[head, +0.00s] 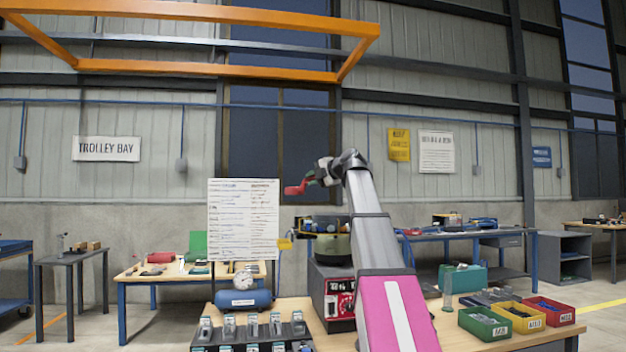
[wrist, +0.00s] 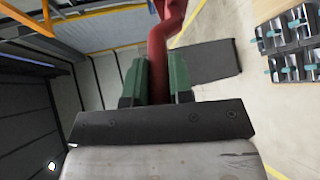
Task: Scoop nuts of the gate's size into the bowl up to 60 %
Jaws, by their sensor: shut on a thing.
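My gripper (head: 316,180) is raised above and to the left of the bowl feeder. Its green-padded fingers are shut on a red scoop (head: 295,189). In the wrist view the scoop's red handle (wrist: 158,62) stands between the two pads, and its head runs off the top edge. I cannot tell whether the scoop holds anything. The feeder's olive bowl (head: 331,246) sits on a dark base with a red control panel (head: 340,298). The bowl's inside and its fill level are hidden.
A black rack (head: 253,335) with several small parts stands at the front left of the bench. A white notice board (head: 243,219) stands behind it. A blue compressor (head: 243,299) is left of the feeder. An orange frame (head: 220,67) hangs overhead.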

